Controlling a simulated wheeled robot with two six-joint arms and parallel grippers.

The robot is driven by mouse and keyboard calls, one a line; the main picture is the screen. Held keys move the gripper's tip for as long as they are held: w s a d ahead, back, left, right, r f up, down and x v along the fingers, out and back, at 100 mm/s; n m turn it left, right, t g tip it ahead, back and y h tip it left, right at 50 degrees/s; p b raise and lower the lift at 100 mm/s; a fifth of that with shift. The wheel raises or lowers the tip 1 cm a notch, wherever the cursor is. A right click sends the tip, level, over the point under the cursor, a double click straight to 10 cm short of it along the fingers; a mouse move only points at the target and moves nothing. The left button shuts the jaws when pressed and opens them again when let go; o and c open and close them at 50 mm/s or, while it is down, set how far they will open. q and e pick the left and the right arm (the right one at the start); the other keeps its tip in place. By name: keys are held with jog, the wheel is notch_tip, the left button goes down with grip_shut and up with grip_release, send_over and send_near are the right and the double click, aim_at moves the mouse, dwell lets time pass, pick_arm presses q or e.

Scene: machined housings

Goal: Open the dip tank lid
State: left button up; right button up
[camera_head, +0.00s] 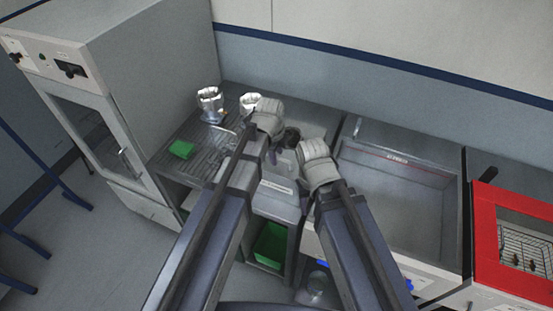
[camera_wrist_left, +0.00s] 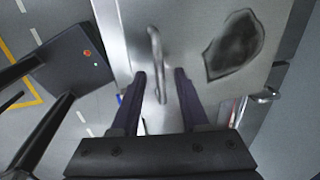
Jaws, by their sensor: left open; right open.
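The dip tank lid appears to be the flat grey metal panel (camera_wrist_left: 190,25) in the left wrist view, with a bar handle (camera_wrist_left: 155,45) on it. My left gripper (camera_wrist_left: 160,74) is open, its dark fingers on either side of the handle; I cannot tell whether they touch it. In the head view, my left gripper (camera_head: 276,154) is over the middle of the counter and hides much of what lies below. My right gripper (camera_head: 316,166) is open beside it to the right, its fingers mostly hidden by its own wrist.
An open steel basin (camera_head: 440,222) is to the right, then a red-framed unit (camera_head: 486,235). To the left are a drainboard (camera_head: 196,143) with a green block (camera_head: 182,149), a metal beaker (camera_head: 210,104) and a grey cabinet (camera_head: 125,90). A green bin (camera_head: 271,243) sits below.

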pick_arm(q)
grip_shut()
dwell(0.4)
dwell(1.1)
